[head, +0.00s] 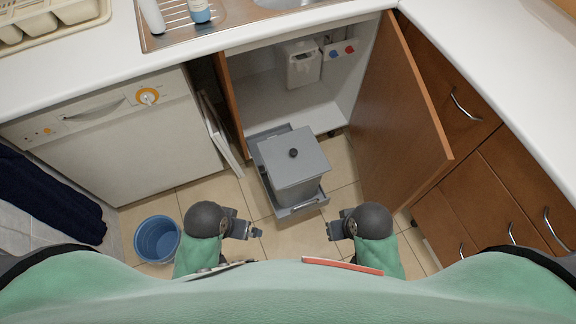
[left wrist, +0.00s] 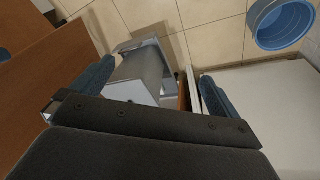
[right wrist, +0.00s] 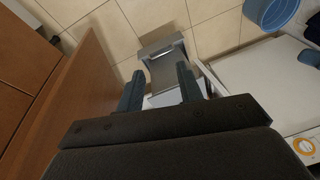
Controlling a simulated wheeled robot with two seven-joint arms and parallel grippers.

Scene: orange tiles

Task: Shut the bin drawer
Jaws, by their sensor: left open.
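The grey bin drawer (head: 300,207) is pulled out of the open cabinet under the sink, over the tiled floor. A grey bin with a lid and dark knob (head: 296,168) stands in it. The drawer also shows in the left wrist view (left wrist: 168,68) and the right wrist view (right wrist: 160,46). My left gripper (head: 259,232) is open and empty, to the left of the drawer's front and apart from it. My right gripper (head: 331,231) is open and empty, just right of and nearer than the drawer's front corner, apart from it.
The cabinet door (head: 402,125) stands open right of the drawer. A second, narrow door (head: 222,135) is open on the left, beside the white dishwasher (head: 120,140). A blue bucket (head: 157,240) stands on the floor at left. Wooden drawers (head: 470,200) line the right.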

